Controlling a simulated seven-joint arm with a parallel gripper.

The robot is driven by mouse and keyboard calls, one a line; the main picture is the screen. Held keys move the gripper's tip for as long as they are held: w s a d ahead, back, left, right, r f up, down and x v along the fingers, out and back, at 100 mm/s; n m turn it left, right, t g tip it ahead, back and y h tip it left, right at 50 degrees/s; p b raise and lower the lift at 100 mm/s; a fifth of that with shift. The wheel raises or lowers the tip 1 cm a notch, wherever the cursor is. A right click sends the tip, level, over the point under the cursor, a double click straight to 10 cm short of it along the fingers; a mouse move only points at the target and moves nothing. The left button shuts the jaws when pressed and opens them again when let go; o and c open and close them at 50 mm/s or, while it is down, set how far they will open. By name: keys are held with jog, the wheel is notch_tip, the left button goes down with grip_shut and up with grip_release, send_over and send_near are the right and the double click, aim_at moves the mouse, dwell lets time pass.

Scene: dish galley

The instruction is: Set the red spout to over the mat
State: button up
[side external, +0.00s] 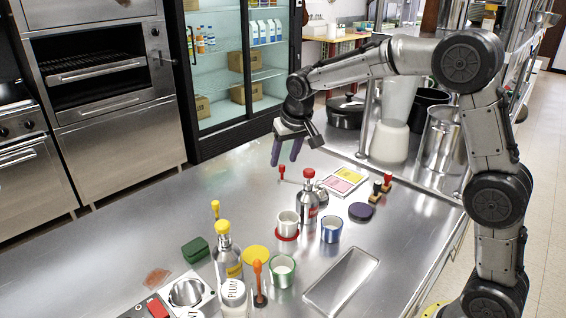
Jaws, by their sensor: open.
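A small red spout (282,172) stands on the steel counter, toward its far side. My gripper (284,161) is open just above and around it in the picture, its two dark purple fingers pointing down. I cannot tell whether a finger touches the spout. A bottle with a red top (308,200) stands to the right of my gripper.
A white cup on a red base (287,225), a blue cup (331,229), a green cup (282,271) and a dark purple disc (361,212) stand nearby. A yellow-topped bottle (227,255) and a sunken tray (341,281) are nearer the front. The left counter is clear.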

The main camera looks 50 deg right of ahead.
jog(key=shift+x, duration=1.35)
jog(key=shift+c, duration=0.2)
grip_shut()
